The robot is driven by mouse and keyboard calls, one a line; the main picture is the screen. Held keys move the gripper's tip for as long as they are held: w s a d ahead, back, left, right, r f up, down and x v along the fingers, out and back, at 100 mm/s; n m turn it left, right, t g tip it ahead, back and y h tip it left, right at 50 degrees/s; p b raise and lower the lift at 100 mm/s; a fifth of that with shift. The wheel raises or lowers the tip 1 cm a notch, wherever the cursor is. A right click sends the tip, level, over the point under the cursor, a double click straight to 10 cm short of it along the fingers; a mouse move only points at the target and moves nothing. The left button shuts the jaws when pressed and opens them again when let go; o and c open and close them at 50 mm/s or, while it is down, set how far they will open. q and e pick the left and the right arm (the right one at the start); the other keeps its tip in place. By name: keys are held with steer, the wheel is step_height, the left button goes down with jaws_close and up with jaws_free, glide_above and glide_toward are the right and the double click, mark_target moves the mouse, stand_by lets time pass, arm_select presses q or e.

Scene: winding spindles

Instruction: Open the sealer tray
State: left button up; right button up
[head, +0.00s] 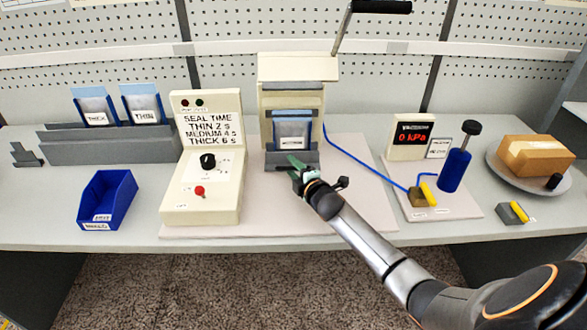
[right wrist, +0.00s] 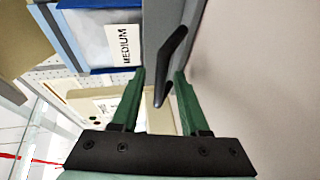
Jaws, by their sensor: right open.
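The sealer (head: 297,70) is a cream press at the middle of the bench. Its grey tray (head: 278,160) is at the bottom front, holding a blue-edged pouch (head: 291,130). In the right wrist view the pouch's label (right wrist: 122,45) reads MEDIUM. My right gripper (head: 298,166) is at the tray's front, its green fingers open. In the right wrist view a dark grey handle (right wrist: 172,62) sticks out from the grey tray front and shows between the open fingers (right wrist: 160,88). I cannot tell whether a finger touches it. My left gripper is not in view.
A seal-time control box (head: 205,195) stands close on the left, with a blue bin (head: 107,200) beyond it. A gauge (head: 410,138), a blue cylinder (head: 454,170) and a blue hose (head: 355,160) are on the right. The sealer's lever (head: 342,30) rises above it.

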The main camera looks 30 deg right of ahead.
jaws_close()
stand_by(1.3)
